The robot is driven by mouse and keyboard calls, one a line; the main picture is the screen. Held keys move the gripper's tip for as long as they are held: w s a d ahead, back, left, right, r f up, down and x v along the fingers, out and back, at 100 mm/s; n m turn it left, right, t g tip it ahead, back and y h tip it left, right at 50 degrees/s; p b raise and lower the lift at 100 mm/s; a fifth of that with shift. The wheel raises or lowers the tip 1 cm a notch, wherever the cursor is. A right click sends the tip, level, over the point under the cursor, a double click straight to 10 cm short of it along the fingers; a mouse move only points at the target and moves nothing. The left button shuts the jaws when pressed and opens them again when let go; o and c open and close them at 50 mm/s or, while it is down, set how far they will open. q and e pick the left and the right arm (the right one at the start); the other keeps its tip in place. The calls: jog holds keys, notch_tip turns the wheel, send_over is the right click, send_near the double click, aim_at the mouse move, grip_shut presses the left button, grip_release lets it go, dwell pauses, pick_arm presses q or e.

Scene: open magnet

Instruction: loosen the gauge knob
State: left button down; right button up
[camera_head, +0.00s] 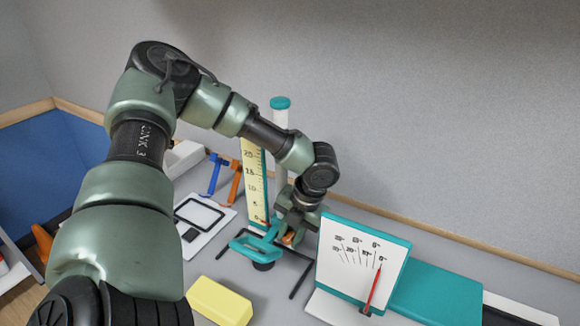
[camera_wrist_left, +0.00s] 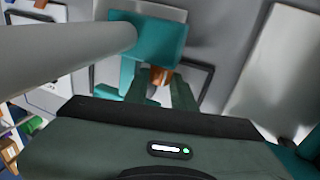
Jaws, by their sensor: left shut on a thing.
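The gauge stand has a pale post with a teal cap (camera_head: 281,103), a yellow ruler (camera_head: 253,178) and a teal bracket (camera_head: 256,247) low down. A small orange-brown knob (camera_head: 289,238) sits at the bracket's right side. My left gripper (camera_head: 291,229) reaches down beside the post and is shut on the knob. In the left wrist view the knob (camera_wrist_left: 160,76) shows between the two fingertips (camera_wrist_left: 164,82), against the teal bracket (camera_wrist_left: 150,42). The fingers hide part of the knob. My right gripper is out of view.
A white dial panel (camera_head: 350,262) with a red needle stands right of the gripper, before a teal box (camera_head: 436,292). A yellow block (camera_head: 219,301) lies in front. Blue and orange clamps (camera_head: 235,183) and a black-framed card (camera_head: 199,215) lie left of the stand.

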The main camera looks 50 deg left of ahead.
pick_arm(q)
jog(key=c, duration=1.2)
grip_release()
jog(key=shift+o, duration=0.2)
jog(key=shift+w, duration=0.1)
